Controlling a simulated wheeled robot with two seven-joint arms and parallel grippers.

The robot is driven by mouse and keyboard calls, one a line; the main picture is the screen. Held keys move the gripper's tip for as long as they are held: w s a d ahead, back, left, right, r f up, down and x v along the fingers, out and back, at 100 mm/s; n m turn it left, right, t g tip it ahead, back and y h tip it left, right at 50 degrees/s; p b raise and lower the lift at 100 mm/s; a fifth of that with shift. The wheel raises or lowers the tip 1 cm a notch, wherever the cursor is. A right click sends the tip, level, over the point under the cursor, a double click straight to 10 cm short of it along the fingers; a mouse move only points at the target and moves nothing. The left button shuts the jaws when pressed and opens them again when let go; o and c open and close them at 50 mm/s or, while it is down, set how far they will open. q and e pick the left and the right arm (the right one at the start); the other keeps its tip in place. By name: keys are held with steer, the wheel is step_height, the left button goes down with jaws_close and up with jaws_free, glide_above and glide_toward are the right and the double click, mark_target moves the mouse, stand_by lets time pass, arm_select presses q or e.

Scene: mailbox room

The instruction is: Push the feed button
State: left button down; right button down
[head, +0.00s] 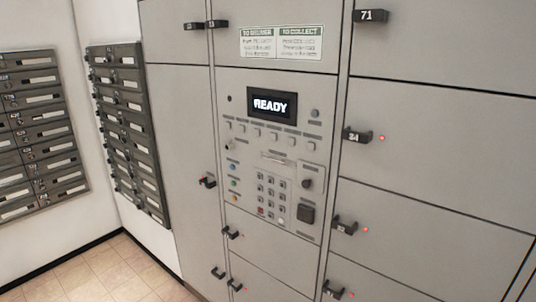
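The grey control panel (318,150) is set in the middle locker column and faces me. Its display (271,105) reads READY. Under the display is a row of small buttons (257,132) with label plates. A column of small coloured buttons, with a blue one (233,167) at the top, runs down the left side. A keypad (272,194) with a red key at its lower left sits lower in the middle. The panel labels are too small to read, so I cannot tell which button is the feed button. Neither gripper is in view.
Grey locker doors (430,130) with dark protruding handles (370,16) flank the panel; several show small red lights. A green-and-white notice (281,43) is above the display. Dark mailbox banks (130,130) hang on the left walls. Tiled floor (95,275) is clear at lower left.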

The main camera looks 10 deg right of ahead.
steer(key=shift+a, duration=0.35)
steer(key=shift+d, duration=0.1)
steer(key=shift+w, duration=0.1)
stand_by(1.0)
